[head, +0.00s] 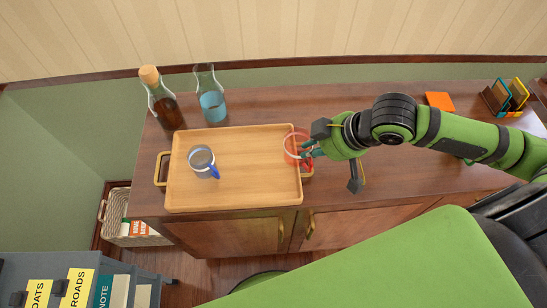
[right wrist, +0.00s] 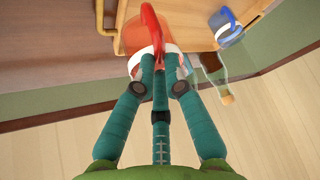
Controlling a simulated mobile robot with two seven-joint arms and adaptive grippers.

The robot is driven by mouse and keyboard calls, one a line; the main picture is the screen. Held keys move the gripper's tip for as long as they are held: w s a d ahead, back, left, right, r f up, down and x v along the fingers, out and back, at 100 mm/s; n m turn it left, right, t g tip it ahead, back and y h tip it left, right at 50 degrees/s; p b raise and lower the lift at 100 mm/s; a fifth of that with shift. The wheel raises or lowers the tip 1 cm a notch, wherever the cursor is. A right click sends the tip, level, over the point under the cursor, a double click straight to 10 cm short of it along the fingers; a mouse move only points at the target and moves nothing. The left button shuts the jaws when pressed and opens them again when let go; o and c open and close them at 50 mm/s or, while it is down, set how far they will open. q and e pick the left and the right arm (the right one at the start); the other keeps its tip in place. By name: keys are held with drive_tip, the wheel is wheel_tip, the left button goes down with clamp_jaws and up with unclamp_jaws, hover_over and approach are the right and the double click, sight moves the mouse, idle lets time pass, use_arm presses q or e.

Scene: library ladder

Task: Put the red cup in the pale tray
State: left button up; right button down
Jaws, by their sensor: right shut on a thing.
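The pale tray (head: 235,180) is a light wooden tray lying on the dark wood cabinet top. My right gripper (head: 308,153) is at the tray's right edge, shut on the red handle of the red cup (head: 291,145). The cup looks see-through red with a white rim and overlaps the tray's right edge; its height above it is hard to tell. In the right wrist view the gripper (right wrist: 153,62) pinches the handle, with the red cup (right wrist: 140,33) beyond the fingertips. My left gripper is not in view.
A cup with a blue handle (head: 201,158) stands in the tray's left part; the tray's middle and right are clear. A corked bottle (head: 163,103) and a carafe of blue liquid (head: 211,100) stand behind the tray. An orange item (head: 440,101) lies farther right.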

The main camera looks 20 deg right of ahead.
drive_tip(key=a+x, duration=0.1)
drive_tip(key=x, duration=0.3)
drive_tip(key=p+x, duration=0.1)
drive_tip(key=x, duration=0.2)
drive_tip(key=a+r+p+x, duration=0.1)
drive_tip(key=x, duration=0.3)
drive_tip(key=shift+w+a+f, duration=0.25)
drive_tip(key=shift+w+a, duration=0.05)
drive_tip(key=shift+a, duration=0.15)
drive_tip(key=shift+f, duration=0.1)
drive_tip(key=c, duration=1.3)
unclamp_jaws()
drive_tip(key=v, duration=1.2)
